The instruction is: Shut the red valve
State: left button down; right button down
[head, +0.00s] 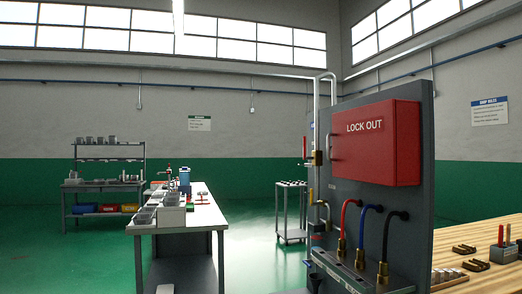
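A dark grey upright panel (427,190) stands at the right in the head view. Pipes run down its left edge, with a brass fitting (317,158) on one of them. A small upright red handle (304,147) sits just left of this fitting and looks like the red valve's lever. I see it nearly edge-on, so whether the valve is open or shut is unclear. Neither of my grippers is in view.
A red LOCK OUT box (375,143) is on the panel, above red, blue and black hoses (370,209). A wooden bench (490,235) with small parts is at the right. A white-topped table (205,214) and a small cart (291,212) stand left. Green floor (255,255) between is clear.

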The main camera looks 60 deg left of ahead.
aim_at(304, 158)
jog(key=i+j+u, duration=0.1)
jog(key=j+u, duration=0.25)
jog(key=i+j+u, duration=0.2)
jog(key=j+u, duration=0.2)
jog(key=i+j+u, duration=0.15)
jog(key=i+j, duration=0.15)
jog(key=j, duration=0.2)
jog(key=i+j+u, duration=0.15)
jog(key=i+j, duration=0.15)
jog(key=j, duration=0.15)
jog(key=i+j, duration=0.65)
jog(key=j, duration=0.15)
